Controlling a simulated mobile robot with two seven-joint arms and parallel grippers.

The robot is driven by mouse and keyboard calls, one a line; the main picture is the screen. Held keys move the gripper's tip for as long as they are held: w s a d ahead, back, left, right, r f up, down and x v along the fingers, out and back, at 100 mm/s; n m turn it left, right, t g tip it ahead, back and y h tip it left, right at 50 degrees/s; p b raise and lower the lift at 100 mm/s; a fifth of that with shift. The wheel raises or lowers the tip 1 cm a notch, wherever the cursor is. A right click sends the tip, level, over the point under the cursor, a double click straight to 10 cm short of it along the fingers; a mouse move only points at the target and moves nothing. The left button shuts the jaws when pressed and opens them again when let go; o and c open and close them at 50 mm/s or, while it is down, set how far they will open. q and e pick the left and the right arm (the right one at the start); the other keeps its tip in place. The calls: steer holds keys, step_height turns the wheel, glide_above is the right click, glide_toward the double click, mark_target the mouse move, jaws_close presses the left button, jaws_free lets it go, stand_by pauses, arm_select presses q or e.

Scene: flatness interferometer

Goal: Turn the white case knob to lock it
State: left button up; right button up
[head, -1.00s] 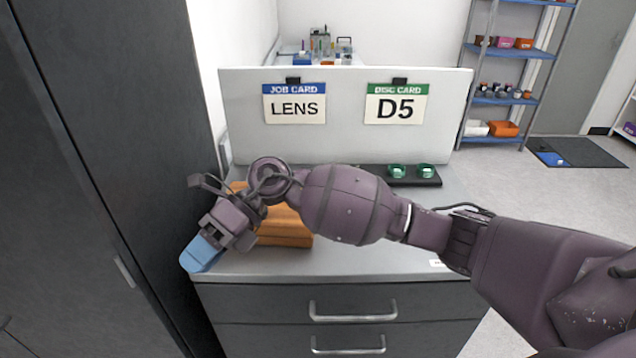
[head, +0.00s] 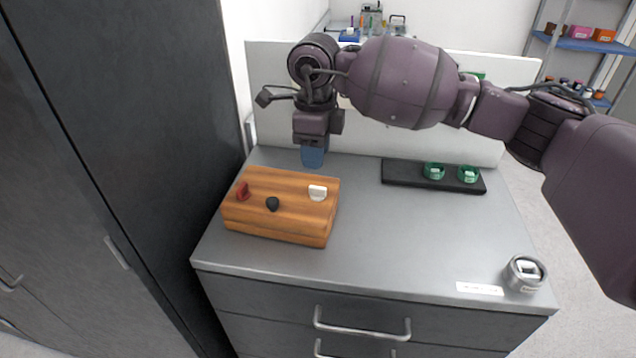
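The wooden case (head: 275,228) sits on the left of the grey cabinet top. On its lid are a red knob (head: 243,191) at the left, a black knob (head: 272,204) in the middle and the white case knob (head: 318,192) at the right. My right gripper (head: 313,158) points down above and behind the white knob, apart from it. Its blue fingertips show edge-on, so I cannot tell whether they are open or shut. Nothing is seen held in it. My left gripper is not in view.
A black tray (head: 408,176) with two green rings (head: 434,171) lies at the back right. A metal round container (head: 524,273) and a white label (head: 479,289) are at the front right. A white panel (head: 268,95) stands behind. The middle of the top is clear.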

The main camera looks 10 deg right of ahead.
mark_target(316, 186)
step_height(316, 186, down, 8)
steer(key=shift+f, duration=0.1)
stand_by(0.4)
jaws_close()
